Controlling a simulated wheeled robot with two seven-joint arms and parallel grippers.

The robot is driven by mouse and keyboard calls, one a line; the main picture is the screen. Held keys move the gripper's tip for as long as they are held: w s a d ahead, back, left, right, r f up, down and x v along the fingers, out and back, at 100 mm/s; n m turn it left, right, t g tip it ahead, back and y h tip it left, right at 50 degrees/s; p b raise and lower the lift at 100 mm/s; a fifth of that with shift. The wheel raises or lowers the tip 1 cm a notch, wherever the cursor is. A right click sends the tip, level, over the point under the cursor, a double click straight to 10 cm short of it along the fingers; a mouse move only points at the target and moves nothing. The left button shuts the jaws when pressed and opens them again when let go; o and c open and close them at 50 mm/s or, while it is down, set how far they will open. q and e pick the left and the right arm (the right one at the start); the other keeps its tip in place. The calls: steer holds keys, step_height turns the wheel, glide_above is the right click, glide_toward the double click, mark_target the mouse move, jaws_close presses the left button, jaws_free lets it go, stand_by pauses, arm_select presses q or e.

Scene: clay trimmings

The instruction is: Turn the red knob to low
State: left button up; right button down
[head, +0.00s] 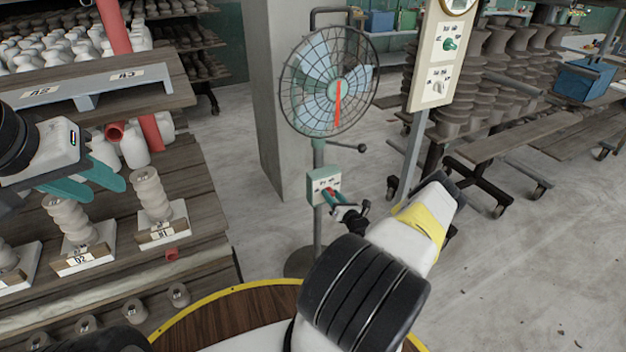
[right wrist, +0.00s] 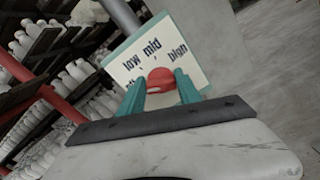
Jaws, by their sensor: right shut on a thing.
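The red knob (right wrist: 160,80) sits on the face of a small teal control box (head: 318,174) on the fan's pole. In the right wrist view the box's white label plate (right wrist: 179,48) reads low, mid and high; another mark at the left is partly hidden by a finger. My right gripper (right wrist: 161,90) is shut on the red knob, one teal finger on each side. Which mark the knob points at cannot be told. In the head view the right gripper (head: 331,195) reaches the box. My left gripper (head: 122,184) is open and empty at the left, above the rack.
The caged fan (head: 330,85) stands above the box, in front of a pillar (head: 265,110). A cream panel (head: 437,60) with a green knob and a white knob stands to the right. Wooden racks with clay pieces (head: 150,192) fill the left.

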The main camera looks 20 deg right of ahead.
steer(key=shift+m, duration=0.3)
steer(key=m, duration=0.3)
steer(key=shift+d+f+m, duration=0.1)
steer(key=shift+d+m, duration=0.05)
steer(key=shift+m, duration=0.15)
steer(key=m, duration=0.4)
steer(key=shift+d+f+m, duration=0.1)
steer(key=shift+m, duration=0.2)
steer(key=c, duration=0.8)
jaws_free()
steer(key=shift+c, duration=0.2)
steer(key=s, duration=0.7)
steer(key=shift+s+d, duration=0.25)
steer(key=shift+s, duration=0.15)
